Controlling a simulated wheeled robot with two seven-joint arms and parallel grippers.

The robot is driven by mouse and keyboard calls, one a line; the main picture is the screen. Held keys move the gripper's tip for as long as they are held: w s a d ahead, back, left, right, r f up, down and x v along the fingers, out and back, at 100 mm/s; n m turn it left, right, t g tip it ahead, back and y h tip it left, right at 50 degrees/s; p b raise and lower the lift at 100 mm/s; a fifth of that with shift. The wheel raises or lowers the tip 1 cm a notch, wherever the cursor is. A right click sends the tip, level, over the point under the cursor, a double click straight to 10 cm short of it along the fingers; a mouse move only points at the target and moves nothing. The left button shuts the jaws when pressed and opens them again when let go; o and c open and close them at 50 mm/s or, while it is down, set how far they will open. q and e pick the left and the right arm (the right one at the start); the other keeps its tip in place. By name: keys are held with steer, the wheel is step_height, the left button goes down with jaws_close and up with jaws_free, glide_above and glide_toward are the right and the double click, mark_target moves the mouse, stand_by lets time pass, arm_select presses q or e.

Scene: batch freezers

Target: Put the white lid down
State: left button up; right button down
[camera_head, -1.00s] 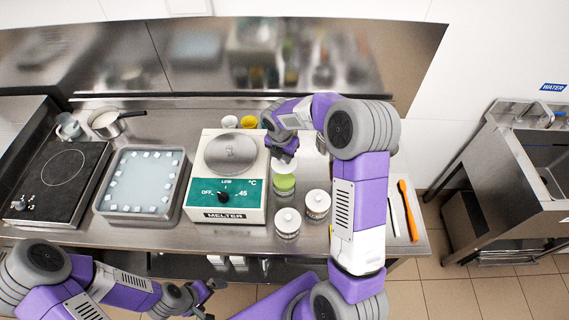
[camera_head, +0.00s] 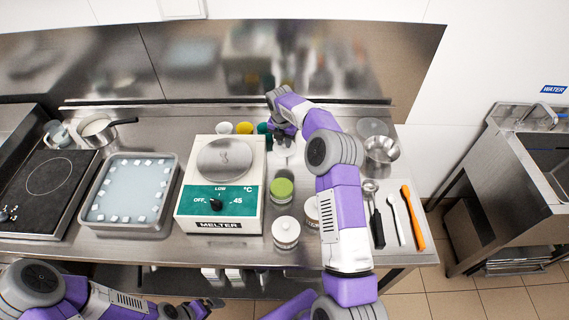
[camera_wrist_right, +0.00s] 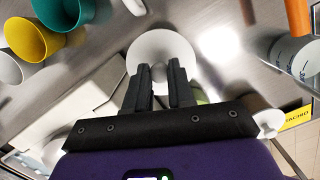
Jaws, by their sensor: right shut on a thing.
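The white lid (camera_wrist_right: 150,45) is a round disc with a small knob. In the right wrist view my right gripper (camera_wrist_right: 160,76) is shut on that knob. In the head view the right gripper (camera_head: 284,134) is at the back of the counter, right of the melter, with the lid (camera_head: 287,153) partly hidden beneath it. Whether the lid touches the counter cannot be told. The open jar with green contents (camera_head: 282,188) stands in front of it. My left gripper (camera_head: 207,304) is low at the bottom edge, away from the lid; its jaws are unclear.
White, yellow (camera_head: 244,128) and teal cups stand behind the melter (camera_head: 220,190). Two white-lidded jars, one marked here (camera_head: 286,232), stand in front. A metal bowl (camera_head: 381,150) is right of my right arm, with utensils (camera_head: 413,215) nearer the front.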

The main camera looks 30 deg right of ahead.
mark_target(283, 151)
step_height(283, 151, down, 9)
steer(key=shift+f, duration=0.1)
stand_by(0.3)
steer(key=shift+f, duration=0.1)
steer(key=c, duration=1)
jaws_free()
steer(key=r, duration=0.4)
steer(key=a+r, duration=0.1)
steer(key=r, duration=0.3)
steer(key=s+r, duration=0.1)
steer(key=r, duration=0.3)
steer(key=shift+a+r, duration=0.1)
steer(key=shift+a, duration=0.1)
steer(key=shift+r, duration=0.1)
